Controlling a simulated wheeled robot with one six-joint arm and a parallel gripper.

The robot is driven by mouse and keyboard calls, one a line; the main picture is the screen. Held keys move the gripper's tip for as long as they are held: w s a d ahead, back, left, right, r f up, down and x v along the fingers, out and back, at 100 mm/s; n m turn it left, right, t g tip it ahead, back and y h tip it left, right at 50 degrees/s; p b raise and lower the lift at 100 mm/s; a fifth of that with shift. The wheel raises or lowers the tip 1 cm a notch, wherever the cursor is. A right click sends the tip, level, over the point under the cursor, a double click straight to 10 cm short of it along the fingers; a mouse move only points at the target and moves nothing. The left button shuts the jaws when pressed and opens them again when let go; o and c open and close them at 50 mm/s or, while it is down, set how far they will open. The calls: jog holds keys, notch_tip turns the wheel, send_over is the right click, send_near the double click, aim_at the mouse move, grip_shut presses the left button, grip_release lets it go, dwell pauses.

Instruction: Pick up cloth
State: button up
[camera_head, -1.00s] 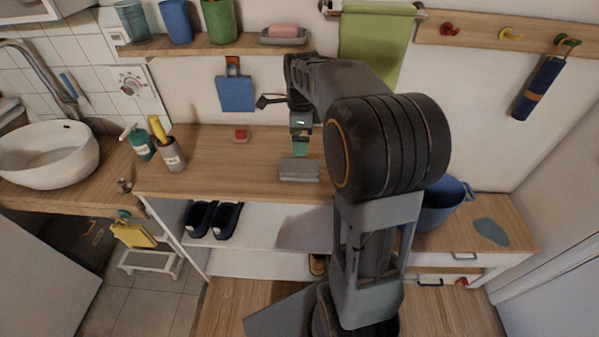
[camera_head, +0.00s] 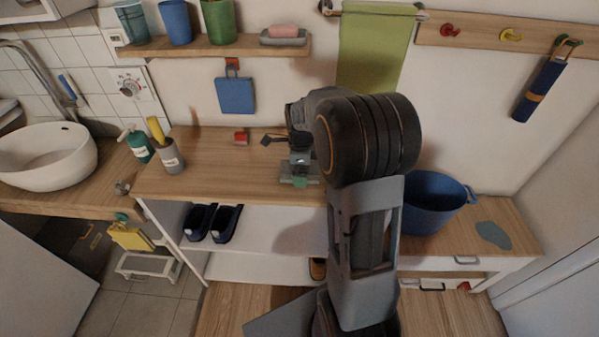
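A grey folded-looking piece (camera_head: 312,180) lies on the wooden bench top, mostly behind my gripper; it may be the cloth. My gripper (camera_head: 300,182) points down with its green tips at this grey piece. I cannot tell whether it touches it or whether the fingers are open or shut. A flat blue-grey piece (camera_head: 492,235) with a rounded outline lies on the right end of the bench, apart from my gripper; it could also be a cloth. A green towel (camera_head: 370,50) hangs from a rail on the wall.
A small red block (camera_head: 241,137) lies behind left of my gripper. A grey cup (camera_head: 172,158) and a green bottle (camera_head: 138,146) stand at the bench's left. A blue tub (camera_head: 432,205) stands right of my arm. The wall shelf (camera_head: 235,47) holds cups and a soap dish.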

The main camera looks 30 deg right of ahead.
jog(key=shift+f, duration=0.3)
jog(key=c, duration=1)
jog(key=shift+o, duration=0.2)
jog(key=shift+r, duration=0.15)
jog(key=shift+r, duration=0.7)
jog(key=s+d+r, duration=0.1)
jog(key=s+r, duration=0.2)
jog(key=s, duration=0.1)
jog(key=s+d+r, duration=0.1)
jog(key=s+r, duration=0.3)
jog(key=s, duration=0.1)
jog(key=s+d+r, duration=0.1)
jog(key=s+r, duration=0.3)
jog(key=shift+s+d+r+p, duration=0.2)
jog(key=shift+s+d+p, duration=0.1)
jog(key=shift+p, duration=0.1)
